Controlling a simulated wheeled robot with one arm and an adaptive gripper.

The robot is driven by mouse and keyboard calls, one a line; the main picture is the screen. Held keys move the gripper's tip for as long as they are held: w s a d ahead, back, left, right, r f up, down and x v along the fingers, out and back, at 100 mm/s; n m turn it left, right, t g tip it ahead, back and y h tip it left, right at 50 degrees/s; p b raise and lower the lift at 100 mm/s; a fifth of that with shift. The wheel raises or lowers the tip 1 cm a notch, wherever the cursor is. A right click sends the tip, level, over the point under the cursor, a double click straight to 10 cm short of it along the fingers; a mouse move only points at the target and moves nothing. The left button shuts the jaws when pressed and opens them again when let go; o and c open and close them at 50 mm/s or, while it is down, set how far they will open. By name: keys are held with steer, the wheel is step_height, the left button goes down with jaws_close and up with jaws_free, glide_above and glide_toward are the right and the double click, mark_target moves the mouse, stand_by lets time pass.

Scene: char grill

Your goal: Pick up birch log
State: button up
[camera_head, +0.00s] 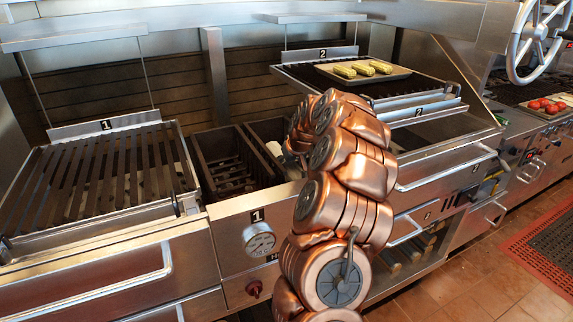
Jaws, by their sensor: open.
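A pale whitish piece (276,150), possibly the birch log, shows in the dark bin between the two grills. My copper arm covers part of it, so I cannot tell its full shape. Several pale log ends (392,271) also show on the low shelf under the right grill, partly behind my arm; their kind of wood is unclear. My arm rises in the middle and bends over toward the bin. My gripper is hidden behind the arm's own links, so its distance to any log is not visible.
Grill 1 (100,178) stands at left with a bare slatted grate. Grill 2 at right carries a tray (399,74) with corn cobs (381,67). A handwheel (536,42) is at upper right. Floor by the red mat (540,247) is clear.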

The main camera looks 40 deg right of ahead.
steer(key=shift+w+f, duration=0.1)
steer(key=shift+f, duration=0.05)
steer(key=c, duration=1.7)
steer(key=shift+d, duration=0.1)
step_height(320, 180, up, 28)
stand_by(0.6)
